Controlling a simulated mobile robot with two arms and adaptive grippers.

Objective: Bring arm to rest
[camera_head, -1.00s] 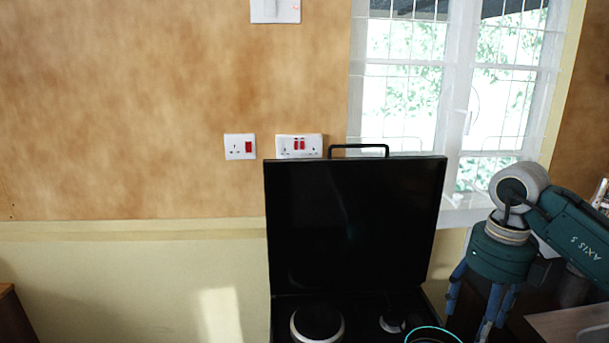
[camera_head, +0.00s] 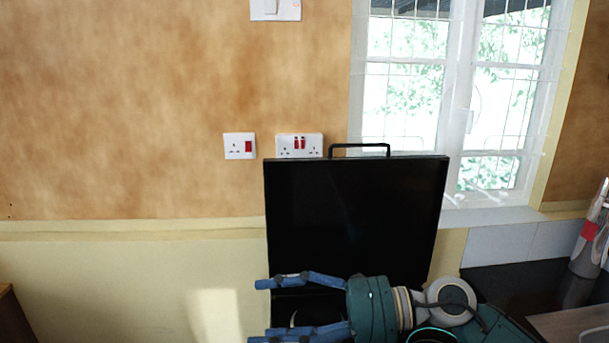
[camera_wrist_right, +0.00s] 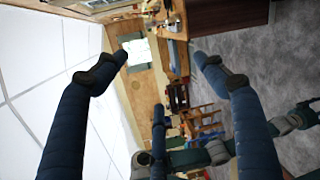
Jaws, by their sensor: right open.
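My right gripper (camera_head: 262,312) is open and empty in the head view. It lies sideways with its blue fingers pointing left, in front of the lower part of the black stove. Its green wrist and arm come in from the lower right. In the right wrist view its fingers (camera_wrist_right: 165,62) are spread wide with nothing between them. My left gripper is not in the head view.
The black stove's raised lid (camera_head: 355,215) stands behind my right gripper; the burners are mostly hidden. A dark counter (camera_head: 510,285) with a grey and red bottle (camera_head: 588,240) is at right. The wrist view shows wooden chairs (camera_wrist_right: 205,122) and a grey floor (camera_wrist_right: 250,70).

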